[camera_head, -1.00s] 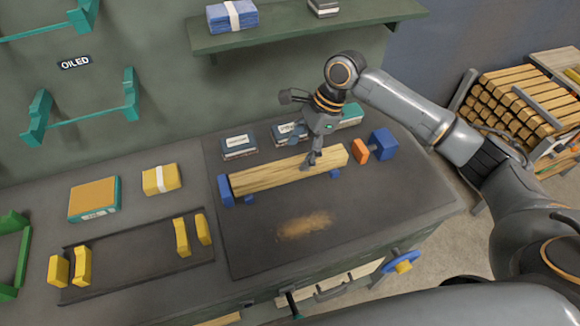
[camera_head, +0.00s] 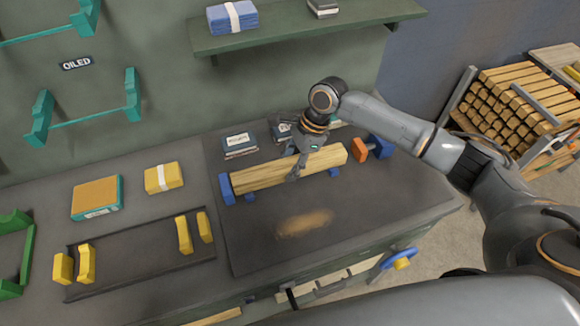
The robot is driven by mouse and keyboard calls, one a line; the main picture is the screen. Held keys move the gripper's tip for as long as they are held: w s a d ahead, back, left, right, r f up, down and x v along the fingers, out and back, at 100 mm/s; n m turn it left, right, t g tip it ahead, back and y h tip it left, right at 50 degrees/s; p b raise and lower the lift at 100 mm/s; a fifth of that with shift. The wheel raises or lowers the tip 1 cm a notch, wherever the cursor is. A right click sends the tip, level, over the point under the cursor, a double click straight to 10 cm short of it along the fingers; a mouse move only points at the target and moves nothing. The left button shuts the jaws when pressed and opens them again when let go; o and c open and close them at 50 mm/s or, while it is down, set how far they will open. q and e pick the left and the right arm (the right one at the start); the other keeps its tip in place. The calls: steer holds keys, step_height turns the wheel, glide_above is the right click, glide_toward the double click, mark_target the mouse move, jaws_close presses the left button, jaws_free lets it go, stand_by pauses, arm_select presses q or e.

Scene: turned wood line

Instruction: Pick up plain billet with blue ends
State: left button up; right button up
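A long plain light-wood billet (camera_head: 262,178) lies lengthwise on the bench. A blue block (camera_head: 226,189) stands at its left end, and small blue supports show below it. An orange piece (camera_head: 360,150) and a blue block (camera_head: 381,146) stand beyond its right end. My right gripper (camera_head: 296,172) comes down over the billet, right of its middle, with a finger in front of its near face. The far side of the grip is hidden, so I cannot tell whether it is closed on the billet. My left gripper is not in view.
Boxes (camera_head: 239,144) lie behind the billet, partly hidden by my gripper. A sawdust patch (camera_head: 304,222) lies on the dark mat in front. Yellow holders (camera_head: 184,235) and a yellow block (camera_head: 163,177) are to the left. A green shelf (camera_head: 300,30) hangs above.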

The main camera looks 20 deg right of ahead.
jaws_close()
steer(key=shift+r, duration=0.2)
